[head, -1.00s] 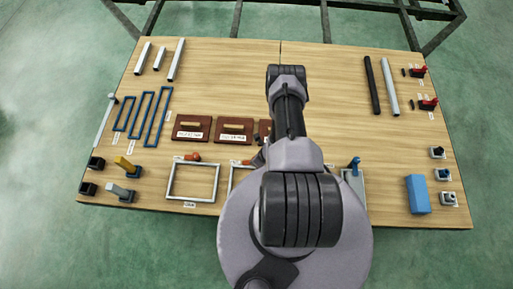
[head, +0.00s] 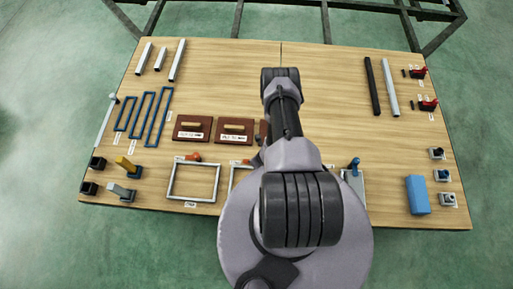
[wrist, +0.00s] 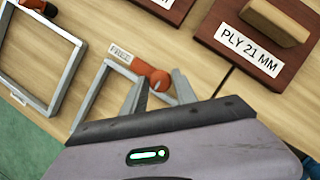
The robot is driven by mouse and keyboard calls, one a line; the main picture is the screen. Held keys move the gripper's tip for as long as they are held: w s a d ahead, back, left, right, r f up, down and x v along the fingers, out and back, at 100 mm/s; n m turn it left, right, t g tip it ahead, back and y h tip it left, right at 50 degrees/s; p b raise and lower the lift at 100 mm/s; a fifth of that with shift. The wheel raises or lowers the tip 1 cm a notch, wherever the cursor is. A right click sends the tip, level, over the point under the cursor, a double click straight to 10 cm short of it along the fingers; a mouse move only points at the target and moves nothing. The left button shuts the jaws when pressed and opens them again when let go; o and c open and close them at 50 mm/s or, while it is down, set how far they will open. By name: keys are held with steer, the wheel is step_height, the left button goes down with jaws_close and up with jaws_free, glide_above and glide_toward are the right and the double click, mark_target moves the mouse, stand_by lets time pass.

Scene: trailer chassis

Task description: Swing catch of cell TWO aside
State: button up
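Two grey rectangular frames lie side by side on the table. The left frame (head: 170,182) is fully in view, with an orange catch (head: 193,157) at its far edge. The second frame (head: 232,178) is partly hidden by my arm; its orange-red catch (wrist: 150,76) shows in the wrist view, beside a label reading FREE (wrist: 120,54). No cell number is readable on either frame. My gripper (wrist: 160,84) is open, its two fingers apart around the near side of this catch. Whether they touch it I cannot tell. In the head view my arm hides the fingers.
Brown boards with wooden handles (head: 193,127) lie beyond the frames; one in the wrist view reads PLY 21 MM (wrist: 250,50). A blue-handled part (head: 354,166) and a blue block (head: 417,195) stand to the right. The table's middle back is clear.

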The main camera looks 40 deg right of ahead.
steer(key=shift+o, duration=1.2)
steer(key=p+v, duration=0.6)
steer(key=v, duration=1.1)
steer(key=shift+r, duration=0.25)
